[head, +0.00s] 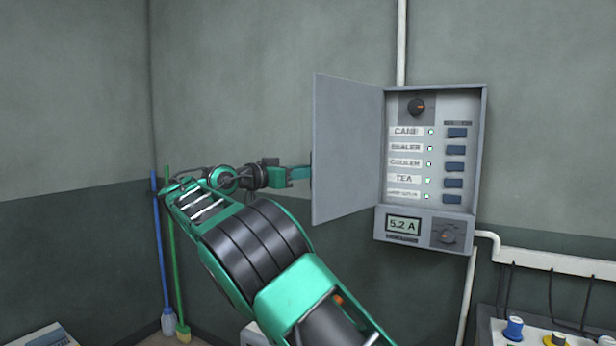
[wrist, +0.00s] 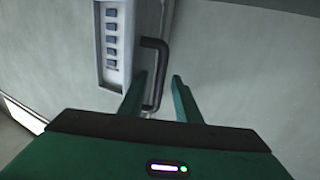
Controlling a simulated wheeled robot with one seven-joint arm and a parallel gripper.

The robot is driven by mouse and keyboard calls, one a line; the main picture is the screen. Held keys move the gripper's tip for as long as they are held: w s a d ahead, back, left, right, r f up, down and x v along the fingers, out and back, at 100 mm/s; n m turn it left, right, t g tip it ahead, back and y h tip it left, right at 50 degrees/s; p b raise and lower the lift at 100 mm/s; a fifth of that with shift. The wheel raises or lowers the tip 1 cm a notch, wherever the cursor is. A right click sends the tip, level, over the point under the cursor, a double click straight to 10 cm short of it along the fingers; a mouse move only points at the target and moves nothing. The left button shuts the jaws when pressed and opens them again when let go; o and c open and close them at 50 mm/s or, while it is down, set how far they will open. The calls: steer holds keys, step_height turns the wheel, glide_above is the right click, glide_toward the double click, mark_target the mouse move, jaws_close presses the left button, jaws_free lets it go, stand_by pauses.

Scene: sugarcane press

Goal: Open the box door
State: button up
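The grey box (head: 477,150) hangs on the wall in the head view. Its door (head: 348,150) stands wide open, swung out to the left, and shows the labelled switches inside. My gripper (head: 307,173) is at the door's free left edge, with its fingertips partly hidden by the door. In the wrist view the fingers of my gripper (wrist: 159,75) are spread apart. A dark bar handle (wrist: 165,62) reaches between them, nearer the left finger. I cannot tell whether it touches that finger. The box (wrist: 113,75) also shows there, at upper left.
A pipe (head: 401,40) runs up the wall above the box. A white cable duct (head: 555,262) with hanging cables is at the right, above a counter with coloured knobs (head: 513,328). Blue and green broom poles (head: 160,250) stand in the left corner.

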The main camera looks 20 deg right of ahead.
steer(key=v, duration=1)
steer(key=shift+a, duration=0.4)
steer(key=shift+d, duration=0.15)
